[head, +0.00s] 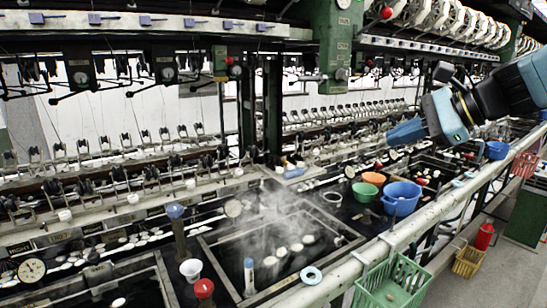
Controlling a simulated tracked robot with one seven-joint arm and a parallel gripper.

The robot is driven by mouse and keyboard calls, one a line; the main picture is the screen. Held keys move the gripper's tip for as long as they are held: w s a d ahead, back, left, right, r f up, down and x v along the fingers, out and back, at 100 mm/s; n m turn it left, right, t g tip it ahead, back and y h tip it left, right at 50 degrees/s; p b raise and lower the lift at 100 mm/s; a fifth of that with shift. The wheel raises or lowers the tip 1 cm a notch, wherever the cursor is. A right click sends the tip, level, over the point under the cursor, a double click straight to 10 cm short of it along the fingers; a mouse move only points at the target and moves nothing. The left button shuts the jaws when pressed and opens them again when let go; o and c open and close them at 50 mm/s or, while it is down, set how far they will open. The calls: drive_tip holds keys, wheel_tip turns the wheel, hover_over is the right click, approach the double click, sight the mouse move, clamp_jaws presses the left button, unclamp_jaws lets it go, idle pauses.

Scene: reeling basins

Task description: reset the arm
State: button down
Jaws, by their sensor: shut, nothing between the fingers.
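My gripper (406,132) is at the upper right of the head view, at the end of my blue and black arm that comes in from the right edge. It points left and slightly down, in the air above the basins and apart from the objects there. Its fingers are together and hold nothing.
A steaming basin (222,251) with white cocoons lies below. Blue (401,197), orange (374,179) and green (365,192) bowls sit right of it. Reeling machinery (330,45) stands behind.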

drive_tip(key=s+a+f+n+g+h, duration=0.1)
drive_tip(key=s+f+n+h, duration=0.7)
drive_tip(key=n, duration=0.8)
wheel_tip(320, 180, down, 3)
drive_tip(key=shift+s+a+r+g, duration=0.1)
drive_tip(key=shift+s+a+g, duration=0.3)
drive_tip(key=shift+s, duration=0.4)
